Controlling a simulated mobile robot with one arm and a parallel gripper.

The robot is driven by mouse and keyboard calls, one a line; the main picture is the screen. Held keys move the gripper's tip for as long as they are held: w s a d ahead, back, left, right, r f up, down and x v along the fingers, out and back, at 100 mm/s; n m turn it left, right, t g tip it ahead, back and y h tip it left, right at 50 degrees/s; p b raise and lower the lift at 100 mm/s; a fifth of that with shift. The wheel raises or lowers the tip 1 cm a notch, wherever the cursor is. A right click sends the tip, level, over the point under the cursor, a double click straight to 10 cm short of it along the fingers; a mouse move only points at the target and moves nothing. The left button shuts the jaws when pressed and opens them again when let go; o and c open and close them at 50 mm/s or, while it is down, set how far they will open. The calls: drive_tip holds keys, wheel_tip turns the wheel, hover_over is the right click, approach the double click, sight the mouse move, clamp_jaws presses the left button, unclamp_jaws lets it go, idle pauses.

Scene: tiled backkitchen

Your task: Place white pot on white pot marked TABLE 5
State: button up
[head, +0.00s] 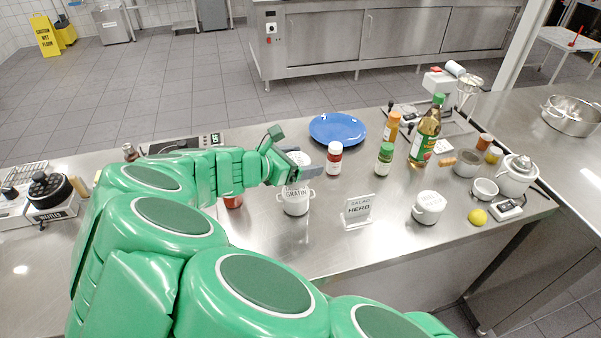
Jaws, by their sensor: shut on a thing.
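My gripper (302,168) is shut on a white pot (303,158), which is partly hidden by the fingers. It is over the left-middle of the steel counter. Just below the gripper, a white two-handled pot marked GRATIN (295,203) stands upright; the fingers overlap its top in view, and I cannot tell whether they touch it. Another white pot (428,208) is on the counter to the right, with a label too small to read. I cannot make out the words TABLE 5 on any pot.
A SALAD HERB sign (358,211) stands between the two counter pots. A red-labelled jar (335,158), a green-capped jar (384,158) and a blue plate (338,128) are behind. A lemon (477,217) and a scale (507,209) lie right. The front counter is mostly clear.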

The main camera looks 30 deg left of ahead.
drive_tip(key=shift+f, duration=1.85)
drive_tip(key=shift+f, duration=0.1)
drive_tip(key=o, duration=1.2)
drive_tip(key=shift+c, duration=0.2)
drive_tip(key=shift+v, duration=2.8)
